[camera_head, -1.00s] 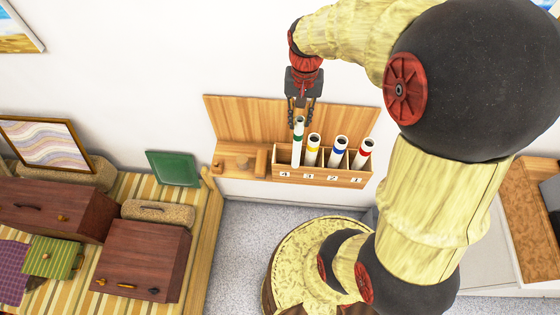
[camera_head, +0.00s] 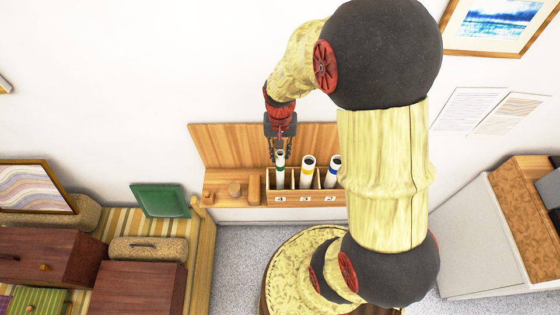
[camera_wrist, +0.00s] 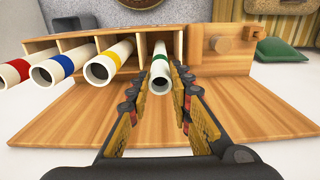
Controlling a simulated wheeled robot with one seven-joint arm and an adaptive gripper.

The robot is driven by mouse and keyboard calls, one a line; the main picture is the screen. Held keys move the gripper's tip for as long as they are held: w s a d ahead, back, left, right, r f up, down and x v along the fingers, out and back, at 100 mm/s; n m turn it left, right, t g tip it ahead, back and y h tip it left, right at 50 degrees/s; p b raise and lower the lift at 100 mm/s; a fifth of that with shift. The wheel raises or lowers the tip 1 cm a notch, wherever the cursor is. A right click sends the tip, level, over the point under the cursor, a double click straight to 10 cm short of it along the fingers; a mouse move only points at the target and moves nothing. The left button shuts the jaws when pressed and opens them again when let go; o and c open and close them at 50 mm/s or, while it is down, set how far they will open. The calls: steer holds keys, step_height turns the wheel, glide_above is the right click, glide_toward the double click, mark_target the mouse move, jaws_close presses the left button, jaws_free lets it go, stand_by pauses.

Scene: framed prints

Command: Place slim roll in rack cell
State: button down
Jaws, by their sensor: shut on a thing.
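The slim roll, a white tube with a green band (camera_head: 280,167), stands upright at the leftmost cell of the wooden rack (camera_head: 303,199), the one labelled 4. My gripper (camera_head: 281,159) is above that cell, shut on the roll's upper part. In the wrist view the roll (camera_wrist: 160,68) lies between my fingers (camera_wrist: 161,100), its open end toward the camera. Its far end reaches into the cell; I cannot tell whether it touches the bottom. A yellow-banded roll (camera_head: 307,172) leans in cell 3 and a blue-banded roll (camera_head: 332,172) in cell 2. A red-banded roll (camera_wrist: 15,72) shows in the wrist view.
My arm hides the rack's right end in the head view. A wooden block and knob (camera_head: 235,188) sit left of the cells. A light cabinet (camera_head: 470,235) is at right.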

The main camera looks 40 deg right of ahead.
mark_target(280, 159)
steer(key=shift+f, duration=2)
steer(key=shift+f, duration=0.2)
steer(key=c, duration=1.6)
jaws_free()
steer(key=shift+r, duration=0.2)
